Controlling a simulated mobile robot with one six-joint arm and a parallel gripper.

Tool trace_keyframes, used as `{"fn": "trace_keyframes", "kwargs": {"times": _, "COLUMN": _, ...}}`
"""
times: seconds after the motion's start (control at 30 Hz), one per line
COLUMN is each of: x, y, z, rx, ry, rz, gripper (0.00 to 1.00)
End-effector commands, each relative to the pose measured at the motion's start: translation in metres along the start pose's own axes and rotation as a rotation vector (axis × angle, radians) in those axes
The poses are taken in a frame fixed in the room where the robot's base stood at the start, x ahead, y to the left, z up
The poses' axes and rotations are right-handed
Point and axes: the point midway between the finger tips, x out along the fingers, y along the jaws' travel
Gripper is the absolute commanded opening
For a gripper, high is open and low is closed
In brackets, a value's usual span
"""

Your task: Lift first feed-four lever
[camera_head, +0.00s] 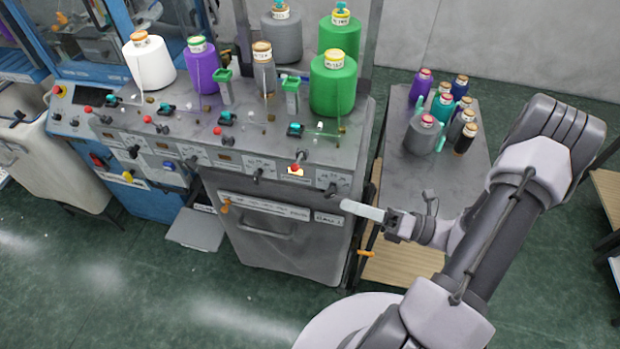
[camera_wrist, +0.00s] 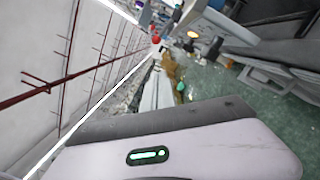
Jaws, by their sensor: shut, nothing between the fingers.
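The knitting machine (camera_head: 285,150) stands left of my arm. Its sloping front panel carries a row of small dark levers; the rightmost lever (camera_head: 331,188) is nearest my gripper, and another dark lever (camera_head: 258,175) sits further left. Which one is the first feed-four lever cannot be told, as the labels are too small to read. My gripper (camera_head: 346,206) is shut and empty, its pale fingers pointing left just in front of the machine's right front corner, seemingly apart from the levers. The wrist view shows a red knob (camera_wrist: 156,39) and a yellow lamp (camera_wrist: 192,34) ahead.
A side table (camera_head: 400,190) with several yarn cones stands right of the machine. Green cones (camera_head: 333,85) and other cones stand on the machine's top. The green floor in front is mostly clear.

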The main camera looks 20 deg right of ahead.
Motion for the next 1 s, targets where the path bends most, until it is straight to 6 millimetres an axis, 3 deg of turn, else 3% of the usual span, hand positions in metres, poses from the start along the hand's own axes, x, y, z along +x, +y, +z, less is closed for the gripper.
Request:
{"fn": "trace_keyframes", "kwargs": {"times": 0.4, "x": 0.089, "y": 0.001, "z": 0.004, "rx": 0.0, "ry": 0.004, "rz": 0.002, "gripper": 0.0}}
{"fn": "trace_keyframes", "kwargs": {"times": 0.63, "x": 0.108, "y": 0.001, "z": 0.025, "rx": -0.001, "ry": 0.002, "rz": 0.0, "gripper": 0.0}}
{"fn": "trace_keyframes", "kwargs": {"times": 1.0, "x": 0.111, "y": 0.0, "z": 0.028, "rx": 0.001, "ry": 0.0, "rz": -0.001, "gripper": 0.0}}
